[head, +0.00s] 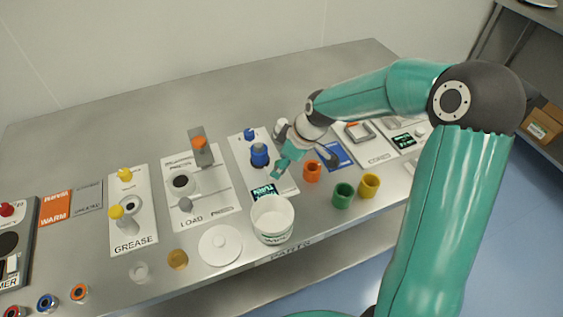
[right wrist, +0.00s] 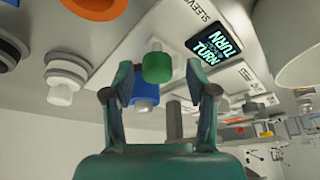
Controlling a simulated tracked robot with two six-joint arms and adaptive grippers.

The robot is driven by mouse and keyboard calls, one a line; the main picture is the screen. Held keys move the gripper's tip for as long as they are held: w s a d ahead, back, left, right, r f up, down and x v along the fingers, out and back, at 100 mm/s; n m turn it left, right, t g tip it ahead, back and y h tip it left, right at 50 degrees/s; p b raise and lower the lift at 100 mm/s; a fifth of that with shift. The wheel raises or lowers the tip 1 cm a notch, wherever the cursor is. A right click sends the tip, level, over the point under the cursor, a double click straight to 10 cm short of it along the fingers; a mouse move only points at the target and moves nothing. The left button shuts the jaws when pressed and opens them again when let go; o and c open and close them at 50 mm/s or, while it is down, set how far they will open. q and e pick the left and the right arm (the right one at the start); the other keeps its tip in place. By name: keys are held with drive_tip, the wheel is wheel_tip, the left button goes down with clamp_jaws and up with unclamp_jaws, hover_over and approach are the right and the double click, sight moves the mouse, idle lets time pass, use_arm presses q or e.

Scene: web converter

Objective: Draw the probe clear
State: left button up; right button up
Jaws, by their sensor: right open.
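My right gripper (head: 281,166) is over the middle of the bench in the head view, just right of a blue fitting (head: 259,154) on a white panel with a "TURN" display (head: 264,193). In the right wrist view my right gripper (right wrist: 163,92) is open. A green cap (right wrist: 157,66) and a blue part with a pale tip (right wrist: 146,94) appear between its fingers, with no visible grip on either. The "TURN" display also shows there (right wrist: 214,47). I cannot tell which part is the probe. My left gripper is not in view.
A white tub (head: 272,220) and its round lid (head: 220,245) stand near the front edge. Orange (head: 312,172), green (head: 343,196) and yellow (head: 369,186) cups stand right of the tub. "GREASE" (head: 134,243) and "LOAD" (head: 191,220) panels lie left. The rear bench is largely clear.

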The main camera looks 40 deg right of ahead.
drive_tip(key=v, duration=1.2)
drive_tip(key=shift+f, duration=0.1)
